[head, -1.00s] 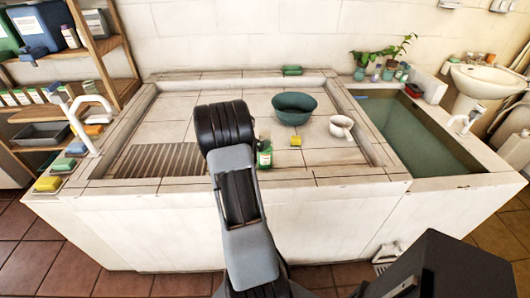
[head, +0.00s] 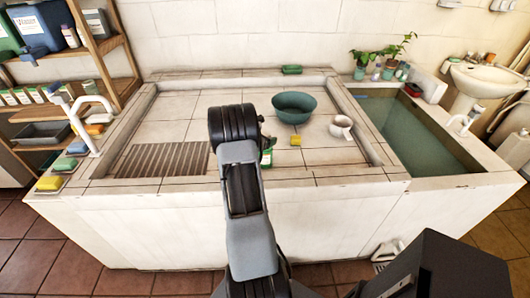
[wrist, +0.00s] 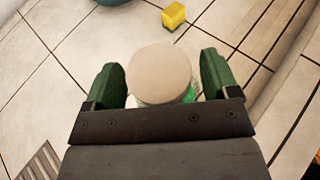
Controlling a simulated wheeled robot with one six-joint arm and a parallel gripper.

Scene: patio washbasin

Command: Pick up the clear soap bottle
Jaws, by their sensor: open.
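The soap bottle (head: 267,155) stands on the tiled basin top near its front edge, partly hidden by my arm in the head view. It has green on it and a pale label. In the wrist view a round beige cap (wrist: 160,70), seen from above, hides most of a clear, greenish body (wrist: 190,94). My gripper (wrist: 161,62) is open, with one green finger on each side of the cap.
A yellow sponge (head: 296,141) lies just right of the bottle; it also shows in the wrist view (wrist: 173,15). Beyond stand a teal bowl (head: 294,108) and a white mug (head: 341,126). A slatted drain (head: 160,160) is at left, a water-filled trough (head: 415,130) at right.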

